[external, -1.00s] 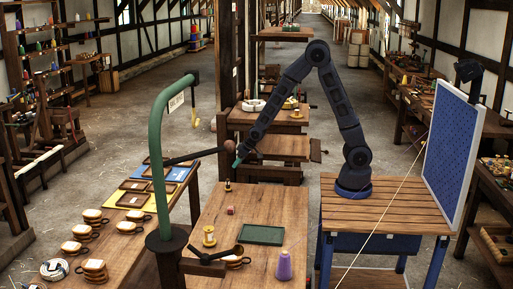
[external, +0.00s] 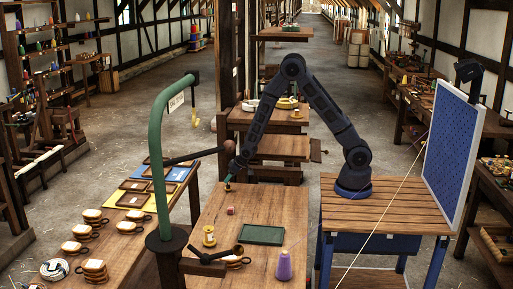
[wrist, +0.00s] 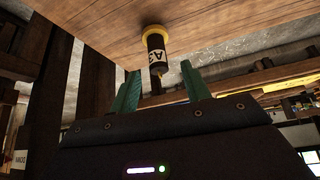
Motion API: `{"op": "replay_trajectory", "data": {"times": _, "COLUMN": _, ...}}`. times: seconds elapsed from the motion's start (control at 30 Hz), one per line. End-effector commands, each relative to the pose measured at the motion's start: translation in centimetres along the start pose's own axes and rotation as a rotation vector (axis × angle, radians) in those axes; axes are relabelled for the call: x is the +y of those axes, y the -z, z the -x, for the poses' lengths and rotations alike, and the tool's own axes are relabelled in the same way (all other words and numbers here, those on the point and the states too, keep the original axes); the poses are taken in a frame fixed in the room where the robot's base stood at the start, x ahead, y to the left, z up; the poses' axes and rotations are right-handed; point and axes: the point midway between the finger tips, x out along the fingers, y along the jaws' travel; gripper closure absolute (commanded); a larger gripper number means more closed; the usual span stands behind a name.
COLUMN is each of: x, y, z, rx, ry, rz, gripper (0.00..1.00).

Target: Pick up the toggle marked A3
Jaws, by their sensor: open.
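The toggle marked A3 (wrist: 157,52) shows in the wrist view as a dark, narrow piece with a white label and a yellow flange. It stands upright on the wooden table (wrist: 100,25), which appears upside down at the top of that view. My gripper (wrist: 162,69) is open, its two green fingers on either side of the toggle's free end, with gaps visible. In the external view my gripper (external: 228,182) is low over the far left part of the table, where it mostly covers the toggle.
A dark wooden arm with a round knob (external: 229,147) extends close beside my wrist.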

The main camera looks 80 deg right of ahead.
Motion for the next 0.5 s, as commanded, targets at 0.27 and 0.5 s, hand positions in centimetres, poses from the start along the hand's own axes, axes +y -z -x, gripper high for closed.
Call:
{"op": "replay_trajectory", "data": {"times": 0.27, "x": 0.1, "y": -0.4, "z": -2.2, "rx": -0.003, "ry": -0.001, "rz": 0.0, "gripper": 0.53}}
{"op": "replay_trajectory", "data": {"times": 0.5, "x": 0.1, "y": -0.5, "z": -4.7, "rx": -0.001, "ry": 0.0, "rz": 0.0, "gripper": 0.53}}
